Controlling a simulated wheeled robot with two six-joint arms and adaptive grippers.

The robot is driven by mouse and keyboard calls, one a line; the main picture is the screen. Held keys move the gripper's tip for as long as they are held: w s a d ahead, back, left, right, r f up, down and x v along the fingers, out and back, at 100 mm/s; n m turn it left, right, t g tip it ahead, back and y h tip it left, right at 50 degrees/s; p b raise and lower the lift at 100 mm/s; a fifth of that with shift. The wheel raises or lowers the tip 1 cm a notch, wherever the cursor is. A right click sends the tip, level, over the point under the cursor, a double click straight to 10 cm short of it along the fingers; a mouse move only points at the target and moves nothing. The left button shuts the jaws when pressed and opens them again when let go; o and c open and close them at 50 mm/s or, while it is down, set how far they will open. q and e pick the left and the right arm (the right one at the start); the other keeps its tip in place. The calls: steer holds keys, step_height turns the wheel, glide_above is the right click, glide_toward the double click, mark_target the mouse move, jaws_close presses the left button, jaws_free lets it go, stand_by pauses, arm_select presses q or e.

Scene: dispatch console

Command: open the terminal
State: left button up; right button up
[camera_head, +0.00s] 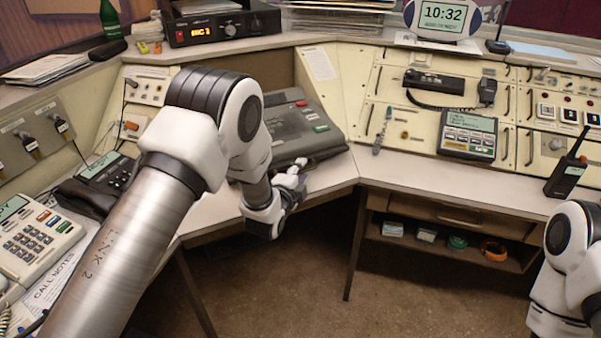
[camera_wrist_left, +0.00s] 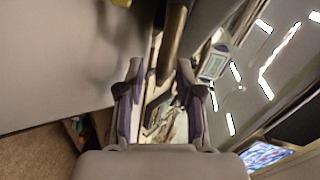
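The terminal (camera_head: 315,128) is a dark grey case in the desk corner, with red and green keys and a small label on its top. Its lid looks down in the head view; I cannot tell whether it is slightly raised. My left gripper (camera_head: 297,172) is at the terminal's front edge, low over the desk edge. In the left wrist view the left gripper's fingers (camera_wrist_left: 160,92) stand apart, with no object clearly held between them. Whether they touch the terminal is unclear. My right arm shows at the right edge; its gripper is out of view.
A black phone handset (camera_head: 85,195) and a beige keypad phone (camera_head: 38,235) stand left. A radio unit (camera_head: 220,25) sits on the upper shelf. A walkie-talkie (camera_head: 567,172) stands right. The desktop (camera_head: 440,180) right of the terminal is clear.

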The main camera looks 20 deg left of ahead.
arm_select(q)
steer(key=s+r, duration=0.1)
steer(key=s, duration=1)
steer(key=shift+s+a+r, duration=0.35)
steer(key=shift+s, duration=0.05)
